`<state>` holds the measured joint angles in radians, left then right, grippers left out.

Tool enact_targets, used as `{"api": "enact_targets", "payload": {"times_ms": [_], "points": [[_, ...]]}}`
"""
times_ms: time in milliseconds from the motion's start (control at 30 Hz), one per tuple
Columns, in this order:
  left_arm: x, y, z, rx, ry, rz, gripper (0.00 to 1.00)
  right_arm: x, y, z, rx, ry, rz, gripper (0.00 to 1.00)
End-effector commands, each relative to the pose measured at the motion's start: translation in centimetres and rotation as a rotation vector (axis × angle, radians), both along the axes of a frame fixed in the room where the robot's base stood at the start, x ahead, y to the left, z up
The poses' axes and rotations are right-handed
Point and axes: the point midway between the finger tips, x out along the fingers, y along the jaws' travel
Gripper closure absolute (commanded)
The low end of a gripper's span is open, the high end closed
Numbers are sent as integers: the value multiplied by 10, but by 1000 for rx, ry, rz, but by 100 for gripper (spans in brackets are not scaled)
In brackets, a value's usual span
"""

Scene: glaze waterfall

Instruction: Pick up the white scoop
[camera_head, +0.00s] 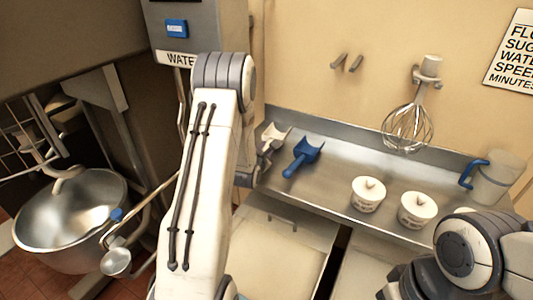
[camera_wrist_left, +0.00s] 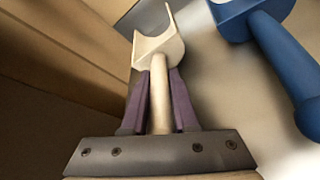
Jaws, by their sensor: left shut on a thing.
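The white scoop (camera_head: 277,131) is at the left end of the steel counter, next to the wall, with its open bowl pointing away from me. My left gripper (camera_head: 265,147) is at its handle, partly hidden behind my own arm in the head view. In the left wrist view the purple fingers of the left gripper (camera_wrist_left: 160,90) are shut on the handle of the white scoop (camera_wrist_left: 157,50), one on each side. Whether the scoop still touches the counter I cannot tell. My right gripper is not in view; only part of the right arm shows at lower right.
A blue scoop (camera_head: 306,152) lies close to the right of the white one. Two white lidded tubs (camera_head: 368,196) and a clear jug with a blue handle (camera_head: 492,180) stand further right. A whisk (camera_head: 407,127) hangs on the wall. A steel bowl (camera_head: 70,215) is at left.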

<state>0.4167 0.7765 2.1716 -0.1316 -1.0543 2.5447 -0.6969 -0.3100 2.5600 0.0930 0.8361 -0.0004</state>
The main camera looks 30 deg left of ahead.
Motion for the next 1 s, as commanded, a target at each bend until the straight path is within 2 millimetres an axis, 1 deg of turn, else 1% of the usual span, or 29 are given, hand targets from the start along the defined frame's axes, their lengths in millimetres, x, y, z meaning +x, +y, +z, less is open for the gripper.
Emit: {"api": "enact_targets", "payload": {"times_ms": [33, 67, 100, 200, 400, 500, 600, 767, 1000], "points": [[1, 0, 11, 3, -8, 0, 100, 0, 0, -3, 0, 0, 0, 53], [1, 0, 18, 3, -8, 0, 100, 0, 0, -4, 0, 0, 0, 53], [1, -5, 24, 2, -7, -3, 100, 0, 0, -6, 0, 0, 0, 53], [-3, -32, 36, 2, -5, -8, 100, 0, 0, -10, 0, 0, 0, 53], [-9, -75, 62, -1, -5, -7, 100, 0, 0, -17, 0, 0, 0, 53], [-11, -93, 73, 0, -5, -5, 100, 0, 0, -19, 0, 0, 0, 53], [-13, -105, 81, 1, -3, -4, 100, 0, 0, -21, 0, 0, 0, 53], [-15, -115, 87, 1, -2, -3, 100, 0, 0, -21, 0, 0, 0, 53], [-15, -116, 88, 0, -1, -1, 100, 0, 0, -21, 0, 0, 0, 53]]}}
